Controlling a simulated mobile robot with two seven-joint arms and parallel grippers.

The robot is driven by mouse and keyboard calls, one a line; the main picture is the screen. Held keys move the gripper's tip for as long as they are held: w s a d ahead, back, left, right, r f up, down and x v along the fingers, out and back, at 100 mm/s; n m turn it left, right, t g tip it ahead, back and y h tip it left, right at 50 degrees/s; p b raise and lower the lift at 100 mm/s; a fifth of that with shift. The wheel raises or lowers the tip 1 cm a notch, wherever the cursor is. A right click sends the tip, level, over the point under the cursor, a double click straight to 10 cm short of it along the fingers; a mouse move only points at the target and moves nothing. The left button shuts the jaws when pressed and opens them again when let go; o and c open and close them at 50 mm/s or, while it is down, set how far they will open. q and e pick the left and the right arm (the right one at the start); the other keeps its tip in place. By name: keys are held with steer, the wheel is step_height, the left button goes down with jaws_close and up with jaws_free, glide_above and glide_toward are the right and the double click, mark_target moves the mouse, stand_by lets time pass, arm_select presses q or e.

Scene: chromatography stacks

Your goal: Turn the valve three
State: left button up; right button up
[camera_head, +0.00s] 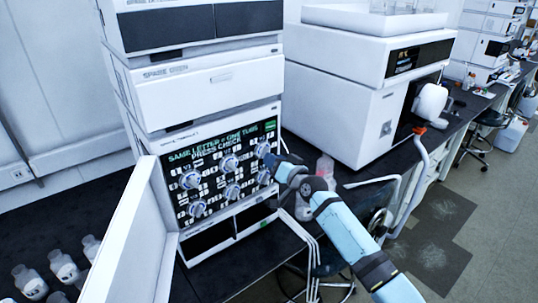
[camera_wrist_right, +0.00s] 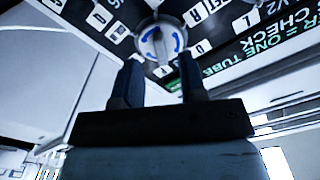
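The valve panel (camera_head: 212,176) is a black face with two rows of round silver knobs among letter labels. The top-right knob (camera_head: 262,149) appears to be valve three, though its own label is not readable. My right gripper (camera_head: 271,159) is right at this knob, coming from the right. In the right wrist view the knob (camera_wrist_right: 160,42), with blue arrow marks, lies just ahead of and between the two spread fingertips (camera_wrist_right: 160,62). The fingers look open; I cannot tell whether they touch it. My left gripper is not in view.
The panel's display (camera_head: 220,143) reads "SAME LETTER = ONE TUBE, PRESS CHECK", with a green button (camera_head: 270,126) at right. Bottles (camera_head: 62,266) stand at lower left behind a white side panel (camera_head: 135,235). A pinkish bottle (camera_head: 325,167) stands behind my right arm.

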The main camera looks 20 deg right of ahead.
mark_target(265, 151)
steer(key=shift+x, duration=1.5)
steer(key=shift+c, duration=0.2)
jaws_close()
steer(key=shift+n, duration=0.3)
steer(key=shift+d+n+b, duration=0.2)
steer(key=shift+n+b, duration=1.1)
steer(key=shift+n, duration=4.3)
